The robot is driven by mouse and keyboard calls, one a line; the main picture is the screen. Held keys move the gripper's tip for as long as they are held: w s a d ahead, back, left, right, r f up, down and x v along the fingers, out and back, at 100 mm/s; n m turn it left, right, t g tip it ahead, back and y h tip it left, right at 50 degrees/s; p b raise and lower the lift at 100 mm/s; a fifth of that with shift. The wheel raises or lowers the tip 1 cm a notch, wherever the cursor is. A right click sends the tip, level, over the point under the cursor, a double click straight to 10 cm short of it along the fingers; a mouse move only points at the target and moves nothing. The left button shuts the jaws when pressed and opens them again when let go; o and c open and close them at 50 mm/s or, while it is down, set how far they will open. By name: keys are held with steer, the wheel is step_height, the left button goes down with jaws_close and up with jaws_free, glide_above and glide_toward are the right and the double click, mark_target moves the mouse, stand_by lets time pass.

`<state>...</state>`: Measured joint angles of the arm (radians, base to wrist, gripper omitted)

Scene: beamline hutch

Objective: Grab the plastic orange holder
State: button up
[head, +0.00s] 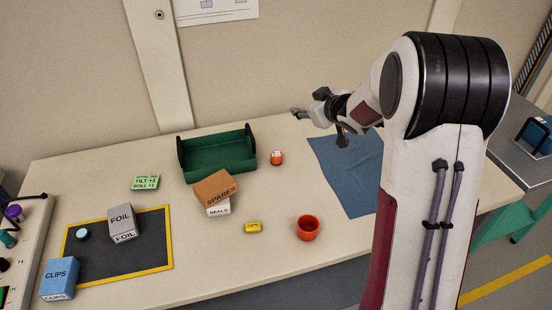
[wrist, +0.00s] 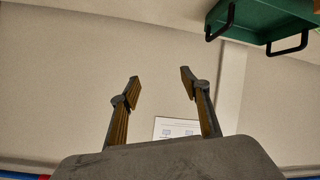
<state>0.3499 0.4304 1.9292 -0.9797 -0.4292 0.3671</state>
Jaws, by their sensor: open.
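An orange-red, open-topped round holder (head: 308,231), like a cup, stands upright near the front edge of the table, right of a small yellow box. A smaller orange item with a pale label (head: 277,159) sits farther back, right of the green tray; I cannot tell exactly what it is. My gripper (head: 298,112) is high over the back of the table, near the wall, well away from both. In the wrist view my gripper (wrist: 160,84) has its two fingers spread apart with nothing between them. Neither orange thing shows in the wrist view.
A green tray (head: 213,169) with black handles stands at the back; it also shows in the wrist view (wrist: 262,20). A tilted SPARES box (head: 215,186) rests on a white SEALS box (head: 218,208). A yellow box (head: 253,227) and blue cloth (head: 345,168) flank the cup-like holder.

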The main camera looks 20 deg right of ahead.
step_height(320, 180, down, 10)
steer(key=w+a+n+y, duration=0.1)
steer(key=w+n+y, duration=0.1)
steer(key=y, duration=0.2)
steer(key=g+y, duration=0.1)
steer(key=y, duration=0.2)
glide_toward(276, 154)
steer(key=shift+w+a+f+n, duration=0.1)
steer(key=shift+w+a+n, duration=0.1)
steer(key=shift+w, duration=0.3)
steer(key=shift+w+a+f+n, duration=0.15)
steer(key=shift+w+n, duration=0.05)
steer(key=shift+w, duration=0.3)
steer(key=shift+s+a+f+g+y, duration=0.15)
steer(key=shift+s+f+g+y, duration=0.15)
steer(key=shift+f+y, duration=0.2)
steer(key=shift+r, duration=0.1)
steer(key=shift+w+a, duration=0.1)
steer(key=shift+w, duration=0.05)
steer(key=shift+x, duration=1.15)
steer(key=shift+w, duration=0.1)
steer(key=shift+x, duration=2.55)
steer(key=shift+w, duration=0.15)
